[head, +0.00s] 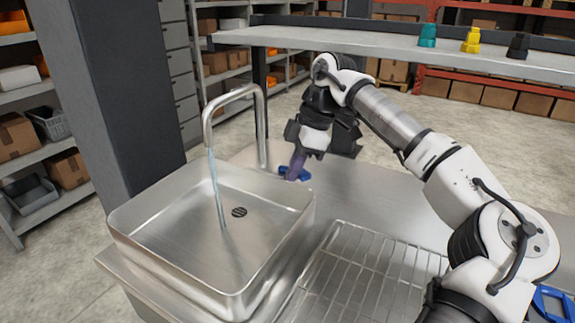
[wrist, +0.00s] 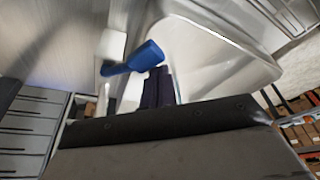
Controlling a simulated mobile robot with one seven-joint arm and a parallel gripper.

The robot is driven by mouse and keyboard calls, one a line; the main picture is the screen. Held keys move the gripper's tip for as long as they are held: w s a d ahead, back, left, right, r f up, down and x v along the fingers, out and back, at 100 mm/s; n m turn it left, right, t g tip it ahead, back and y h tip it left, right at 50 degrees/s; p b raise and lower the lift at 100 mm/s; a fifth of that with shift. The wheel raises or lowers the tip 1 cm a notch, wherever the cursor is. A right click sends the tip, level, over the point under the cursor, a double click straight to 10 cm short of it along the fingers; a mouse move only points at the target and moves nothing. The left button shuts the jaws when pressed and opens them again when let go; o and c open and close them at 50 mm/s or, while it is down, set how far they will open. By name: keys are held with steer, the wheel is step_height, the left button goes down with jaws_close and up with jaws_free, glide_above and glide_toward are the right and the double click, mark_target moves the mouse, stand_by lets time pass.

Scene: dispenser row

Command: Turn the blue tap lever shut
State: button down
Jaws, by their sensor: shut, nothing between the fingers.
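The blue tap lever (head: 303,175) sits low on the counter just right of the tap's base. A thin stream of water runs from the curved metal tap (head: 262,125) into the steel basin (head: 130,240). My gripper (head: 296,168) points down at the lever, with its dark fingers together and empty. In the wrist view the lever (wrist: 140,60) shows just beyond the fingertips of my gripper (wrist: 158,84), which overlap its near edge. I cannot tell whether they touch it. In the head view the fingers hide part of the lever.
A wire drying rack (head: 365,275) lies on the counter right of the basin. A shelf (head: 380,45) above the back carries a teal, a yellow and a black cap-like item. A dark pillar (head: 115,90) stands at the left. Bare counter lies right of the gripper.

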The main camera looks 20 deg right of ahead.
steer(key=shift+d+p, duration=0.45)
steer(key=shift+d, duration=0.65)
